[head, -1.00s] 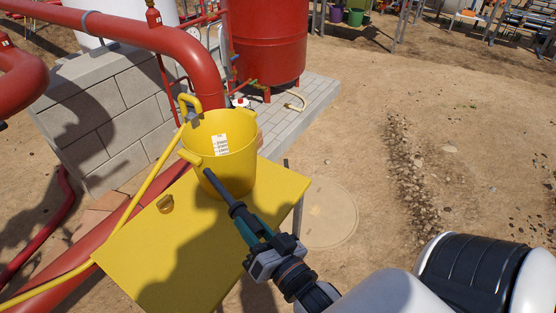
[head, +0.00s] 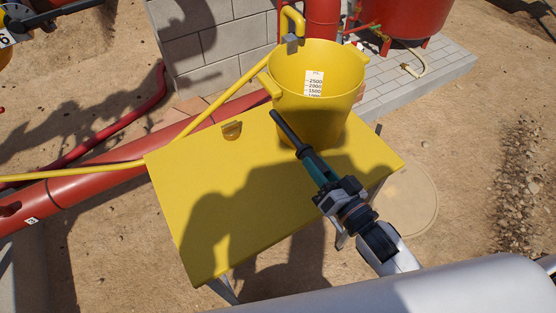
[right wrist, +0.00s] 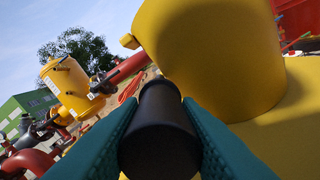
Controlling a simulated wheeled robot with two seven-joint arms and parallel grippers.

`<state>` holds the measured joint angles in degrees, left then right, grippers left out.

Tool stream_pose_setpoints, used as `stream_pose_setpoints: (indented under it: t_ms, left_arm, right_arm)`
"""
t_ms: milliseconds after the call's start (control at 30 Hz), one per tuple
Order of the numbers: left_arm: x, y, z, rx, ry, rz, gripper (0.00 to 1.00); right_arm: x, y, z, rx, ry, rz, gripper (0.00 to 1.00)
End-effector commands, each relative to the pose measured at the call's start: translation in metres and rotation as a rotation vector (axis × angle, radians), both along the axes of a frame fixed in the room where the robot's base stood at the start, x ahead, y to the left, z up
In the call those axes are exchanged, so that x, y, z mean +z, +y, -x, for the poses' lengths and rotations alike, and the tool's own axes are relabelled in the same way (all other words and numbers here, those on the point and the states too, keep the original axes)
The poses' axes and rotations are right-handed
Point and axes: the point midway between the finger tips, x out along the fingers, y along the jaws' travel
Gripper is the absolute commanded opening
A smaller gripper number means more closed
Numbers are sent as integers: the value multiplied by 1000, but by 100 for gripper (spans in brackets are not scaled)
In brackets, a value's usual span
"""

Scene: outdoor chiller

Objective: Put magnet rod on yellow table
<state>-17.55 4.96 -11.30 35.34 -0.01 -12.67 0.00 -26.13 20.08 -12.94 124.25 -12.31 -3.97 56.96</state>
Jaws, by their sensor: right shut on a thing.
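The magnet rod (head: 291,132) is a dark, slim rod with a thicker black handle. My right gripper (head: 318,170) is shut on its handle and holds it over the right part of the yellow table (head: 200,190), pointing up and left in the head view. In the right wrist view the rod's black end (right wrist: 158,130) sits between the two teal fingers. Whether the rod touches the table cannot be told. A yellow bucket (head: 330,115) with a measuring scale stands at the table's back right, close behind the rod. My left gripper is not in view.
A small brass-coloured object (head: 232,130) lies near the table's back edge. A yellow pipe (head: 215,105) and a red pipe (head: 110,185) run behind and left of the table. The table's left and middle are bare, partly in shadow.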

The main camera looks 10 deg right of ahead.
Motion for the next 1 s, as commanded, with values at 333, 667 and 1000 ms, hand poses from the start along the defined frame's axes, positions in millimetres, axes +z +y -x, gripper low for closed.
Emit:
stream_pose_setpoints:
  t_ms: [333,667,1000]
  left_arm:
    - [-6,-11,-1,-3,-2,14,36]
    - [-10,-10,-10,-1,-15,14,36]
    - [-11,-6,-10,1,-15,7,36]
  right_arm:
    - [-55,1,0,0,-1,-2,0]
    - [-93,1,0,0,-1,-2,0]
    - [-97,1,1,2,0,-2,0]
